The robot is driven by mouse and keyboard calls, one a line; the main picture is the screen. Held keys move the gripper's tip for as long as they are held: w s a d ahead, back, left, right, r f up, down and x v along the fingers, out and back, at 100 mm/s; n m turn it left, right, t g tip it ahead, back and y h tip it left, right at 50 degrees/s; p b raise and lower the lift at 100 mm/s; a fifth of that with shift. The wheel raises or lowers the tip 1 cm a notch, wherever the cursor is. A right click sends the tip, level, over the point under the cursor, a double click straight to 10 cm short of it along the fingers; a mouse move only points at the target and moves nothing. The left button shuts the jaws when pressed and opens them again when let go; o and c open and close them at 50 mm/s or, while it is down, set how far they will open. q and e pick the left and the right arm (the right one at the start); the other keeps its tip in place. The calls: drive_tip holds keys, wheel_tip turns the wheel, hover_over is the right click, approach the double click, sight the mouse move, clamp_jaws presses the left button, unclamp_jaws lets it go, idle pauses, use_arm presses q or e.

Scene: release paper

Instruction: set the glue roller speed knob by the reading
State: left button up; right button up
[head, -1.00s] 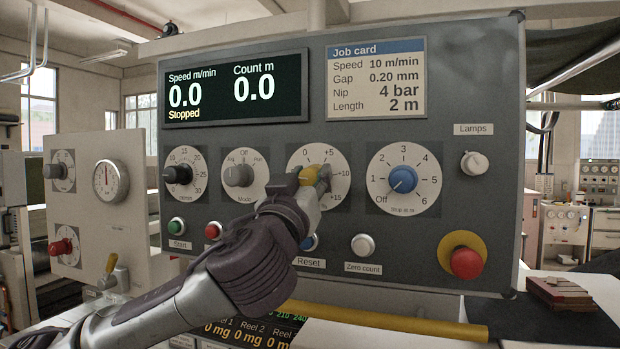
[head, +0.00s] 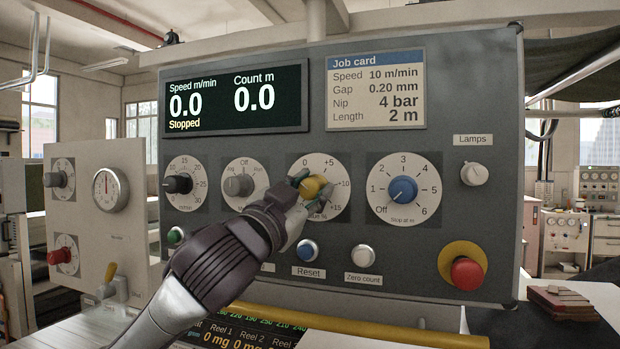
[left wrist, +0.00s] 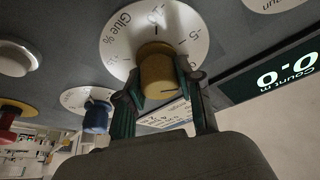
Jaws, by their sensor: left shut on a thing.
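The yellow glue knob (head: 313,187) sits on a white dial marked in percent (head: 334,168), in the middle row of the grey panel. My left gripper (head: 310,188) is shut on this knob, with a finger on either side. In the left wrist view the yellow knob (left wrist: 158,70) stands between the green fingers of the gripper (left wrist: 158,90). Part of the dial's lower left is hidden by the gripper. I cannot tell the exact knob setting. The display (head: 236,95) reads speed 0.0, count 0.0, Stopped. My right gripper is not in view.
The job card (head: 376,90) reads speed 10, gap 0.20, nip 4 bar, length 2 m. A blue stop knob (head: 403,190) is right of the glue dial, and a grey mode knob (head: 238,185) left. A red emergency button (head: 467,273) projects at lower right.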

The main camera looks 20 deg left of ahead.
use_arm(q)
drive_tip(key=m+p, duration=0.1)
drive_tip(key=m, duration=0.1)
drive_tip(key=m+g+h+p, duration=0.1)
drive_tip(key=m+p, duration=0.1)
drive_tip(key=shift+r+h, duration=0.2)
drive_tip(key=shift+h, duration=0.1)
drive_tip(key=shift+f+m+g+h+p, duration=0.15)
drive_tip(key=shift+m+g+h+p, duration=0.2)
drive_tip(key=shift+m+p, duration=0.7)
drive_tip(key=o, duration=1.2)
drive_tip(key=shift+f, duration=0.1)
drive_tip(key=v, duration=1.2)
